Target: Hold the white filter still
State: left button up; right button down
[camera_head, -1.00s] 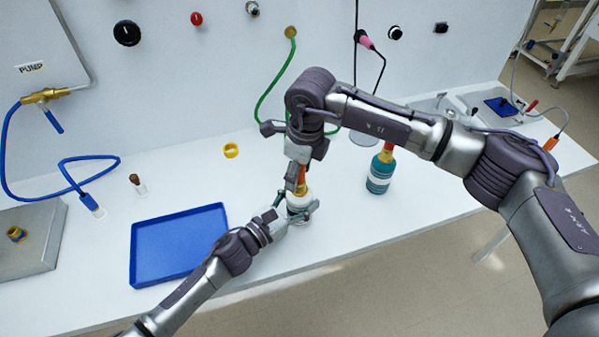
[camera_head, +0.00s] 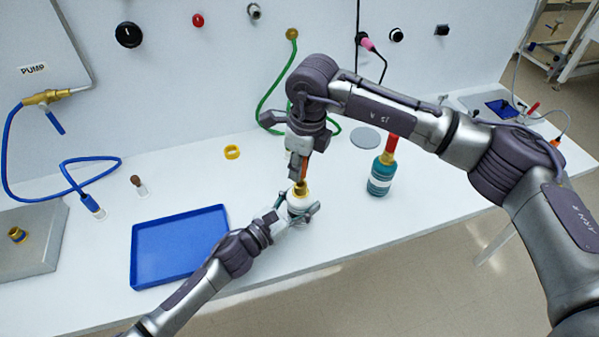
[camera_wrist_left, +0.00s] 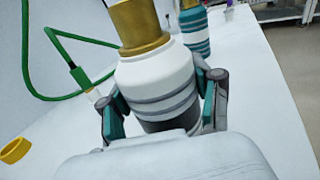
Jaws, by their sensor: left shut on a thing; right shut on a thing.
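The white filter (camera_head: 299,204), a white bottle-like body with a gold neck, stands near the table's middle. In the left wrist view the filter (camera_wrist_left: 158,80) shows grey bands and a dark lower part. My left gripper (camera_head: 293,211) is shut around its body, a finger on each side; its fingers also show in the left wrist view (camera_wrist_left: 163,108). My right gripper (camera_head: 301,165) points down from above, shut on a slim orange-brown piece (camera_head: 303,172) directly over the gold neck. I cannot tell whether that piece touches the neck.
A blue tray (camera_head: 180,246) lies at left. A teal bottle (camera_head: 381,178) with a red top stands right of the filter. A yellow ring (camera_head: 232,152) and a small brown-topped vial (camera_head: 138,185) lie behind. A green hose (camera_head: 273,95) hangs at the back wall.

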notch_tip(320, 180, up, 14)
jog(key=shift+r, duration=0.25)
dwell(0.6)
pick_arm(q)
jog(key=o, duration=1.4)
jog(key=shift+s, duration=0.1)
jog(key=v, duration=1.2)
pick_arm(e)
jog(key=shift+s+f, duration=0.1)
